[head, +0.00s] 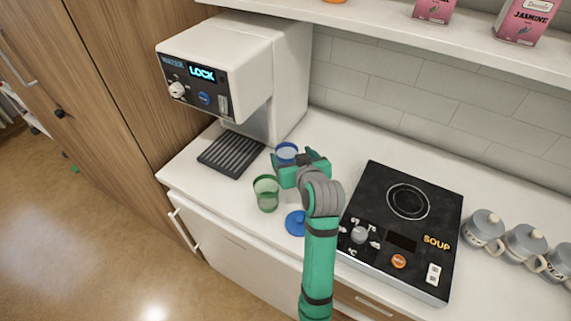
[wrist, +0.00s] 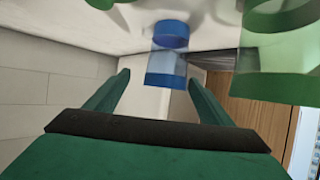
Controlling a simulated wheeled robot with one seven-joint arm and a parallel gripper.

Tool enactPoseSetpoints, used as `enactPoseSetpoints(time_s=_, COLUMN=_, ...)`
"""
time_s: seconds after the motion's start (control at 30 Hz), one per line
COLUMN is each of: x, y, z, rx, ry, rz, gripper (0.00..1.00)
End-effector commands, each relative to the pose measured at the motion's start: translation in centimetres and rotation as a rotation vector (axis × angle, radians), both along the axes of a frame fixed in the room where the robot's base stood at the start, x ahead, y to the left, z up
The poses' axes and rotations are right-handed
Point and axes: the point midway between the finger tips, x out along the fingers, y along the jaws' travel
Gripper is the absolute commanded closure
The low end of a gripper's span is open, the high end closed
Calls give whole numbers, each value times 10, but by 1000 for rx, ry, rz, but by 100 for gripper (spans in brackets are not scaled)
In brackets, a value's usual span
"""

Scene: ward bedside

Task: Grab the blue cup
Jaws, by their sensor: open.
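The blue cup (head: 286,149), see-through with a blue rim, stands upright on the white counter in front of the dispenser. My gripper (head: 291,160) is close beside it and hides its lower part in the head view. In the wrist view, which looks upside down, the cup (wrist: 166,62) lies ahead between the two spread fingers of my gripper (wrist: 159,78). The fingers are open and hold nothing. Whether either finger touches the cup cannot be told.
A green see-through cup (head: 266,194) stands just left of my gripper. A blue round lid (head: 295,223) lies on the counter (head: 237,203) nearer me. The water dispenser (head: 235,65) is behind left. A black cooktop (head: 407,229) and several grey lidded mugs (head: 482,230) are right.

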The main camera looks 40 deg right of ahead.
Motion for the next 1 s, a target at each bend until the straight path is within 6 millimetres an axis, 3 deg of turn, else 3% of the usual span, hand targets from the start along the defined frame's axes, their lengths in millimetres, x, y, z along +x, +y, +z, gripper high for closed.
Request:
enactPoseSetpoints(time_s=0.2, x=24, y=-2, z=-10, rx=1, ry=1, rz=11, gripper=25)
enactPoseSetpoints(time_s=0.47, x=25, y=-2, z=-11, rx=1, ry=0, rz=11, gripper=25)
enactPoseSetpoints(time_s=0.67, x=25, y=-3, z=-11, rx=0, ry=0, rz=9, gripper=70)
enactPoseSetpoints(time_s=1.0, x=24, y=-4, z=-9, rx=-1, ry=-1, rz=8, gripper=70)
